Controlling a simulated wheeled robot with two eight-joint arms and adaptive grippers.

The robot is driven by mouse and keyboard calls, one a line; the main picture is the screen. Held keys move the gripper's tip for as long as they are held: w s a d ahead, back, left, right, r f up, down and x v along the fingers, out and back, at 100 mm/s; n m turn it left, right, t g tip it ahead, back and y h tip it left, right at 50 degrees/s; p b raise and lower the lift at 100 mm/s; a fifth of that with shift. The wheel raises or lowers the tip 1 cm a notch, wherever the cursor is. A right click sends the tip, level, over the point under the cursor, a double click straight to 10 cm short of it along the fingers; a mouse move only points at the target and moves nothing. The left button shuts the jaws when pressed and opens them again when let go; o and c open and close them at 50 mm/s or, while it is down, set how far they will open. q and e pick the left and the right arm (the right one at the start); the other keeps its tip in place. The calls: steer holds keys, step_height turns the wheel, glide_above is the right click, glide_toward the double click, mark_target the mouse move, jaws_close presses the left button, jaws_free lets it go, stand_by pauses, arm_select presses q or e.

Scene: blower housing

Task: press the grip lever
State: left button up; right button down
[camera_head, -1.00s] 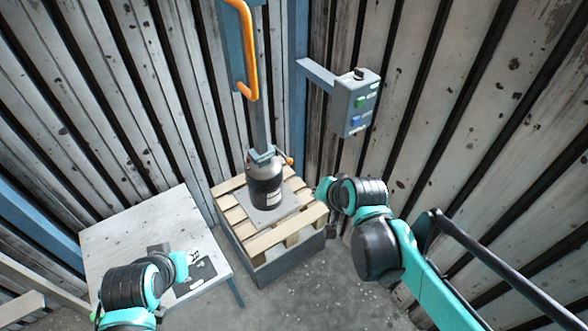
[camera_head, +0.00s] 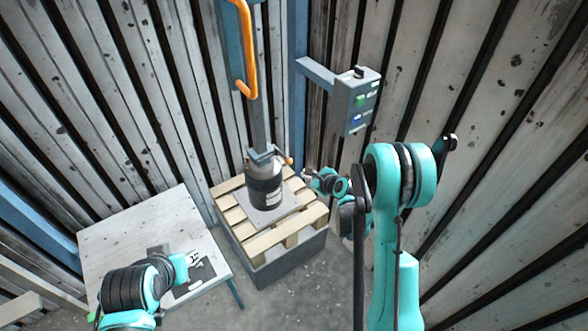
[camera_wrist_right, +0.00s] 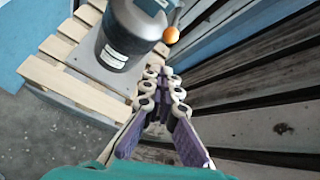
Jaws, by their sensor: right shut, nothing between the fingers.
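The grip lever (camera_head: 290,161) is a short lever with an orange ball end, beside the top of a dark grey canister (camera_head: 264,185). In the right wrist view the orange ball (camera_wrist_right: 171,35) stands out from the canister's side. My right gripper (camera_head: 308,174) is to the right of the lever, its fingers pointing towards the canister. In the right wrist view its fingertips (camera_wrist_right: 163,75) are shut and empty, just below the ball in the picture, with a gap between. My left gripper (camera_head: 193,258) is over the table; its fingers are too small to judge.
The canister stands on a grey plate on a wooden pallet (camera_head: 290,240). A grey table (camera_head: 135,225) stands at left. A control box (camera_head: 355,100) with green and blue buttons juts from a post above my right arm. An orange handle (camera_head: 248,60) is on the column. Slatted walls close in behind and at right.

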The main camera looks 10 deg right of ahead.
steer(key=f+m, duration=0.2)
steer(key=f, duration=0.1)
steer(key=f+m, duration=0.1)
steer(key=shift+w+d+f+t, duration=0.3)
steer(key=shift+w+d+f, duration=0.1)
steer(key=b+x, duration=0.3)
steer(key=x, duration=0.7)
steer(key=shift+w+a+r+b, duration=0.1)
steer(key=shift+a+r+b, duration=0.1)
steer(key=shift+r, duration=0.45)
steer(key=shift+w+a+r+b, duration=0.1)
steer(key=shift+a+r+b, duration=0.05)
steer(key=shift+r, duration=0.5)
steer(key=shift+w+a+r+b, duration=0.1)
steer(key=shift+a+r+b, duration=0.1)
steer(key=shift+r, duration=0.45)
steer(key=shift+s, duration=0.1)
